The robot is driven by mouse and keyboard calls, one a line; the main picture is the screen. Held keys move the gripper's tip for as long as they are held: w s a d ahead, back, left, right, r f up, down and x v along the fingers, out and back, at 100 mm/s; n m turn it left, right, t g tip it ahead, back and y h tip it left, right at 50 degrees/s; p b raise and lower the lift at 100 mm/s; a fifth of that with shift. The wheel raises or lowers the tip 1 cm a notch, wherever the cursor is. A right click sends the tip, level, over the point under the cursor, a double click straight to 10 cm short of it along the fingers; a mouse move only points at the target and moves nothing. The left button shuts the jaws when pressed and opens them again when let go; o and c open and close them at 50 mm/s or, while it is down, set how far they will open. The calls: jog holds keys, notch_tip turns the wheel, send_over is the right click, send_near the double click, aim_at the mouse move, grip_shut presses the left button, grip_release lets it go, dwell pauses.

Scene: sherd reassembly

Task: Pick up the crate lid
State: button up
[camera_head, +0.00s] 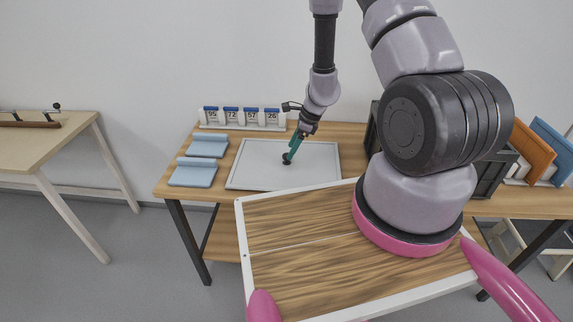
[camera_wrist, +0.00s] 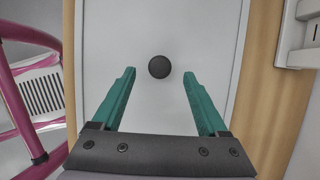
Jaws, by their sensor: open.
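The crate lid (camera_head: 256,172) looks like a pale grey flat panel with a lighter rim, lying on the wooden table. A round black knob (camera_head: 287,160) stands up from its middle. In the wrist view the lid (camera_wrist: 110,45) fills most of the picture, with the knob (camera_wrist: 159,67) near the centre. My gripper (camera_head: 290,156) points down over the lid at the knob. Its teal fingers (camera_wrist: 159,74) are open and empty, one on each side of the knob in the picture, with gaps on both sides. I cannot tell the exact height gap.
Blue pads (camera_head: 193,173) lie left of the lid. A rack with numbered cards (camera_head: 242,117) stands behind it. A dark crate (camera_head: 492,176) stands to the right, partly hidden by my arm, near upright orange (camera_head: 533,147) and blue panels. Another table (camera_head: 40,150) stands far left.

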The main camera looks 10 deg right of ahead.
jog(key=shift+x, duration=1.6)
grip_shut()
